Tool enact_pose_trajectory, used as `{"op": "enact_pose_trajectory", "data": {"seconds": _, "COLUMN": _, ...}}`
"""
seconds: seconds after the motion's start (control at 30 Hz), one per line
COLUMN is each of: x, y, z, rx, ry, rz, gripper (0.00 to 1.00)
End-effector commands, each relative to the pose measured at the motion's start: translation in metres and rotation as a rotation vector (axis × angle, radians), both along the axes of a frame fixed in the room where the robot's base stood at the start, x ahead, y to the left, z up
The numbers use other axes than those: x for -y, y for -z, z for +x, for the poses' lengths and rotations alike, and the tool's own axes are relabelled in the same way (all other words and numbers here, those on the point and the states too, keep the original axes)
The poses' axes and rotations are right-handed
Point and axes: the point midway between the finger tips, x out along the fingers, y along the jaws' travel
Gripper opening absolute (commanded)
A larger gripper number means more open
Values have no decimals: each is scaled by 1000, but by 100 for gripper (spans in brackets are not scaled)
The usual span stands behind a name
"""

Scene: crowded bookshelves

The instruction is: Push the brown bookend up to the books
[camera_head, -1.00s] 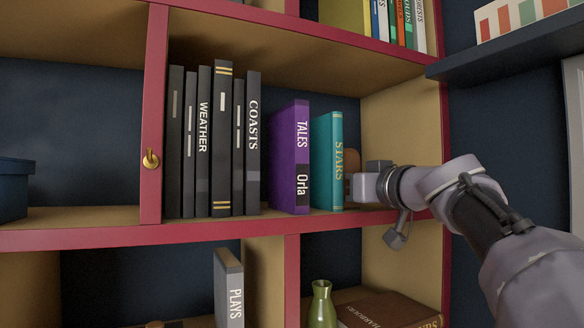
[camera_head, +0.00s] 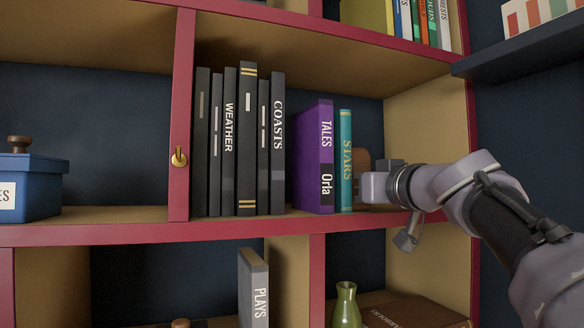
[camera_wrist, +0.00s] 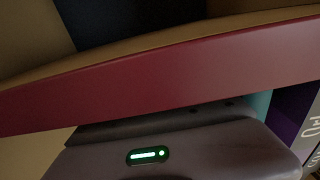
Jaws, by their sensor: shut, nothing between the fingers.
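The brown bookend (camera_head: 362,163) stands on the middle shelf just right of the teal STARS book (camera_head: 346,160). Only its upper part shows; my gripper hides the rest. The STARS book stands upright close beside the purple TALES book (camera_head: 314,155); any thin gap between them is hard to judge. My gripper (camera_head: 368,188) is shut and empty, at the bookend's right side and seemingly against it. In the wrist view, my gripper's housing fills the bottom, with teal and purple book edges at right; the bookend cannot be made out there.
Several dark books (camera_head: 240,145), including WEATHER and COASTS, stand left of TALES. The shelf's red front edge (camera_head: 240,230) runs below. The right side wall (camera_head: 430,125) is near my arm. A green vase (camera_head: 346,305) stands on the shelf below.

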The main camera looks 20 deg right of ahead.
Motion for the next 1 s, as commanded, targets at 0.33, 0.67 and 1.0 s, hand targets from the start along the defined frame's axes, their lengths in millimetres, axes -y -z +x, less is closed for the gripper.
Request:
{"op": "enact_pose_trajectory", "data": {"seconds": 0.33, "x": -11, "y": 0, "z": -1, "rx": 1, "ry": -1, "rz": 1, "gripper": 0}}
{"op": "enact_pose_trajectory", "data": {"seconds": 0.67, "x": -21, "y": 0, "z": -2, "rx": 1, "ry": -1, "rz": 0, "gripper": 0}}
{"op": "enact_pose_trajectory", "data": {"seconds": 1.0, "x": -31, "y": 1, "z": -2, "rx": -1, "ry": -1, "rz": 0, "gripper": 0}}
